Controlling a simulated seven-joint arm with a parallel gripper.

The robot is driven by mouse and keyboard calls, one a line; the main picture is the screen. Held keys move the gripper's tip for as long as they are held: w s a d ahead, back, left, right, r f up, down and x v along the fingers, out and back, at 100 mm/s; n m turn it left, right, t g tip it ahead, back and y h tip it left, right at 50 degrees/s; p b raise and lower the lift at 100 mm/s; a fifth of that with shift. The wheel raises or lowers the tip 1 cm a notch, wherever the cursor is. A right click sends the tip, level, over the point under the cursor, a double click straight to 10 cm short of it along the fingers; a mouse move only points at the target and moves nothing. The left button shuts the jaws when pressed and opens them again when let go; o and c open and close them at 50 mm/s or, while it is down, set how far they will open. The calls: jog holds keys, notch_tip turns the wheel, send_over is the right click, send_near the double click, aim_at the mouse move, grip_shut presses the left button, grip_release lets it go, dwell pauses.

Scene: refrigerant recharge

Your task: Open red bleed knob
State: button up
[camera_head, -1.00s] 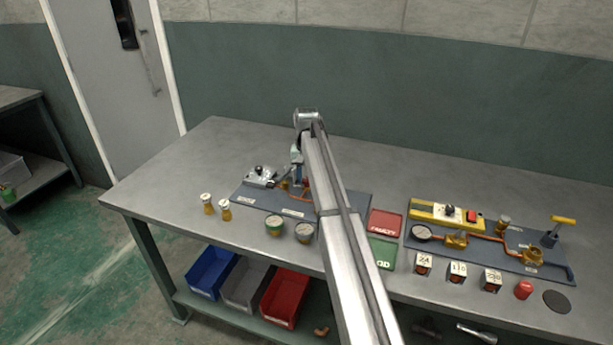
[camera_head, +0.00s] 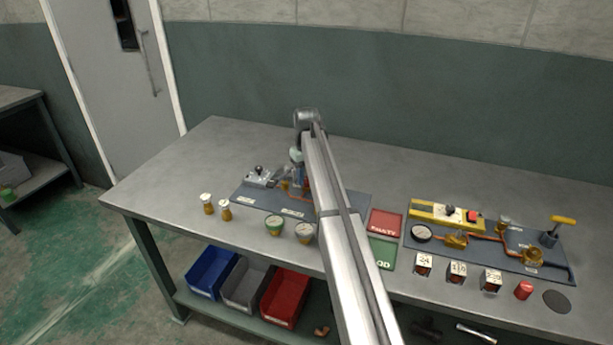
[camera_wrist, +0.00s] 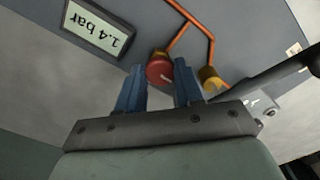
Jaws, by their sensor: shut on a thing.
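The red bleed knob (camera_wrist: 160,71) is round with a pale mark on its face. In the wrist view it sits between the two blue fingers of my gripper (camera_wrist: 160,85), which is shut on it. In the head view my gripper is over the left dark panel (camera_head: 245,199), and my arm hides the knob. An orange pipe (camera_wrist: 184,32) runs past the knob to a brass fitting (camera_wrist: 211,80). A display (camera_wrist: 96,27) beside the knob appears upside down and reads 1.4 bar.
A grey lever valve (camera_head: 259,176) stands on the panel's left. Red (camera_head: 386,221) and green (camera_head: 381,254) trays lie right of my arm. A second panel (camera_head: 480,252) with pipework is further right.

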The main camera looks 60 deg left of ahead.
aim_at(306, 179)
jog(key=o, duration=1)
jog(key=shift+o, duration=0.2)
jog(key=shift+r, duration=0.1)
notch_tip(306, 179, up, 14)
dwell(0.5)
